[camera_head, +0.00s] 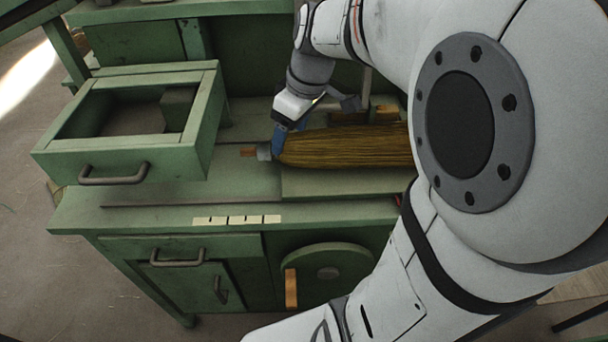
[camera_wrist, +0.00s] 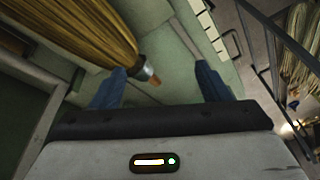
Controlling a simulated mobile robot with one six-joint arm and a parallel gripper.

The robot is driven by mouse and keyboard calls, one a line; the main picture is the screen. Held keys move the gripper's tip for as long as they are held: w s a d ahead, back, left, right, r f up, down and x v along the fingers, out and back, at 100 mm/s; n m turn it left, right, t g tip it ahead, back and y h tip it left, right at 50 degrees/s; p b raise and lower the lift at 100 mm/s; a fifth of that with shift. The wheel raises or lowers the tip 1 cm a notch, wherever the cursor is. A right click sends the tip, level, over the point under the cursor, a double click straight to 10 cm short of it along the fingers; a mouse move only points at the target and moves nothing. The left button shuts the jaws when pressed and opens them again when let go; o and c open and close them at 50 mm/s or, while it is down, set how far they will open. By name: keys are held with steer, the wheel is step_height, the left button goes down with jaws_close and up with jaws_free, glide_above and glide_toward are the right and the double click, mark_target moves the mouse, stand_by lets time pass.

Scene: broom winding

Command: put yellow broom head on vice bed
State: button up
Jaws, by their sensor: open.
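The yellow broom head (camera_head: 345,146) lies on its side on the green bench, its bristles running right until my arm hides them. Its grey collar and short orange-brown stub (camera_head: 249,152) point left. In the wrist view the broom head (camera_wrist: 75,30) fills the upper left, with its collar and stub (camera_wrist: 150,75) near the left finger. My gripper (camera_head: 283,138) is at the collar end of the broom head. In the wrist view my gripper (camera_wrist: 160,88) has its blue fingers wide apart with nothing clamped between them. I cannot tell which part is the vice bed.
A green open drawer box (camera_head: 125,120) with a handle stands left of the broom head. A raised green plate (camera_head: 340,182) lies under the bristles. A wheel with a wooden handle (camera_head: 328,273) is on the bench front. Bare bench top lies at front left.

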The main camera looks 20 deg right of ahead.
steer(key=s+a+f+m+h, duration=0.1)
steer(key=s+f+m+h, duration=0.1)
steer(key=s+f+m, duration=0.2)
steer(key=shift+s+m+t, duration=0.4)
steer(key=shift+s+m, duration=1.5)
steer(key=shift+s, duration=2)
